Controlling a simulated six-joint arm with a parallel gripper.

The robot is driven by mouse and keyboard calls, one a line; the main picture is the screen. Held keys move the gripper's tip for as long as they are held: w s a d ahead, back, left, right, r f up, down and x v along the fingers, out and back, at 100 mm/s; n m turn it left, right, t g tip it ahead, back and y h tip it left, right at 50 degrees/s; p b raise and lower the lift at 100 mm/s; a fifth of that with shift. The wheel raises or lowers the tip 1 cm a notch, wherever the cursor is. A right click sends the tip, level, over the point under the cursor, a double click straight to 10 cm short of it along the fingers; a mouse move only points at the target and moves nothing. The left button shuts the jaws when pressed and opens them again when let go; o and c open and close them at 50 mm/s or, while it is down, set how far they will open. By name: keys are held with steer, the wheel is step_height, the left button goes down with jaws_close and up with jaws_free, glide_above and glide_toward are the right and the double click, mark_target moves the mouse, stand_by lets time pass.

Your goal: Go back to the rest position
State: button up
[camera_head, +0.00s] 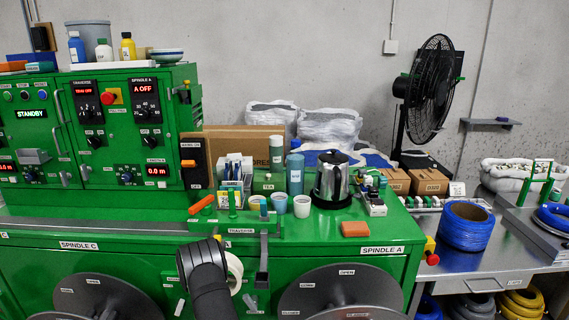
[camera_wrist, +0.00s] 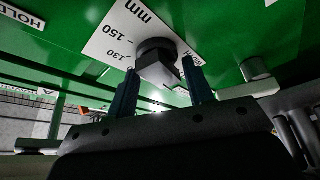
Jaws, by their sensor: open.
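My gripper (camera_wrist: 160,88) shows in the wrist view with its two dark fingers apart, on either side of a dark square-ended knob (camera_wrist: 157,56). I cannot tell whether the fingers touch the knob. The knob sits in front of a white scale plate (camera_wrist: 113,42) marked in mm on a green surface. In the head view, part of my dark arm rises at the bottom, in front of the green machine (camera_head: 130,247); the fingers cannot be made out there. A blue cable coil (camera_head: 466,236) lies on the metal table at the right.
Cups, a kettle (camera_head: 332,181) and an orange block (camera_head: 355,229) stand on the machine top. Dark reels (camera_head: 340,292) are low on its front. A white roll (camera_head: 235,272) is close beside my arm. A fan (camera_head: 430,85) stands behind.

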steer(key=m+t+h, duration=0.1)
steer(key=m, duration=0.2)
steer(key=m+t+h, duration=0.1)
steer(key=m, duration=0.2)
steer(key=shift+m, duration=0.3)
steer(key=shift+o, duration=0.4)
steer(key=o, duration=0.3)
steer(key=s+m+g+h, duration=0.3)
steer(key=s+m+h, duration=0.2)
steer(key=s+m, duration=1.1)
steer(key=w+n, duration=0.1)
steer(key=w, duration=0.6)
steer(key=w+n, duration=0.1)
steer(key=w, duration=0.7)
steer(key=shift+w+a+r, duration=0.1)
steer(key=shift+w+a, duration=0.05)
steer(key=shift+w, duration=0.05)
